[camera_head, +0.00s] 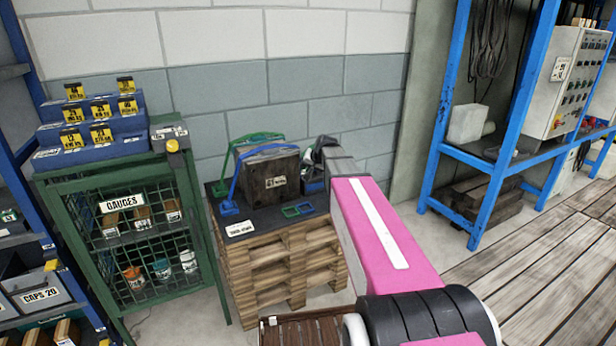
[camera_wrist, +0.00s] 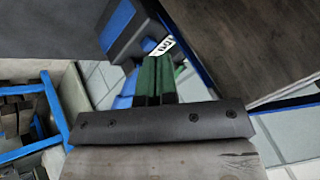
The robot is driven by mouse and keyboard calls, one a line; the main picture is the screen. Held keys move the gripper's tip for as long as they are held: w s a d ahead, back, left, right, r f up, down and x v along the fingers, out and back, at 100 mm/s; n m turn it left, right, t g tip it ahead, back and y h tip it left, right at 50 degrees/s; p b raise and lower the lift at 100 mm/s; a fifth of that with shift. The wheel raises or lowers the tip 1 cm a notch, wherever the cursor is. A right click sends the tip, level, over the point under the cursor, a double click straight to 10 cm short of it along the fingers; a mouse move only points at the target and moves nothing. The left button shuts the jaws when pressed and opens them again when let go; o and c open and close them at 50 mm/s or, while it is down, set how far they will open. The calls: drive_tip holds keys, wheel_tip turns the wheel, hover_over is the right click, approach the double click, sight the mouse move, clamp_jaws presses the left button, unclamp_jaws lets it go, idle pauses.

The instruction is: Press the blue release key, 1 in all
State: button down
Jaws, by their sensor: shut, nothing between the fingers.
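My gripper (camera_wrist: 157,68) is shut and empty; its two dark green fingers lie side by side in the wrist view. Just beyond the fingertips, a dark grey box (camera_wrist: 140,42) with a white label shows a flat blue face (camera_wrist: 117,26), which may be the blue release key. In the head view my gripper (camera_head: 318,158) is at the right of the block on the pallet, above a small dark box with blue on it (camera_head: 314,186), partly hidden by my arm. I cannot tell whether the fingers touch the box.
A brown block (camera_head: 268,182) with blue and green hoops stands on a dark-topped wooden pallet (camera_head: 285,268). Blue and green square frames lie on the top. A green gauge cabinet (camera_head: 122,202) stands left; a blue rack (camera_head: 445,110) stands right. A block wall is close behind.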

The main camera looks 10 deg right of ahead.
drive_tip(key=w+r+t, duration=0.1)
drive_tip(key=w+r, duration=0.5)
drive_tip(key=shift+w+d+r+m+t+y, duration=0.2)
drive_tip(key=shift+w+d+m+t+y, duration=0.1)
drive_tip(key=shift+d+m, duration=0.1)
drive_tip(key=shift+f, duration=0.1)
drive_tip(key=shift+f, duration=4.35)
drive_tip(key=shift+f, duration=0.1)
drive_tip(key=shift+f, duration=0.3)
drive_tip(key=shift+f, duration=0.45)
drive_tip(key=shift+r, duration=0.85)
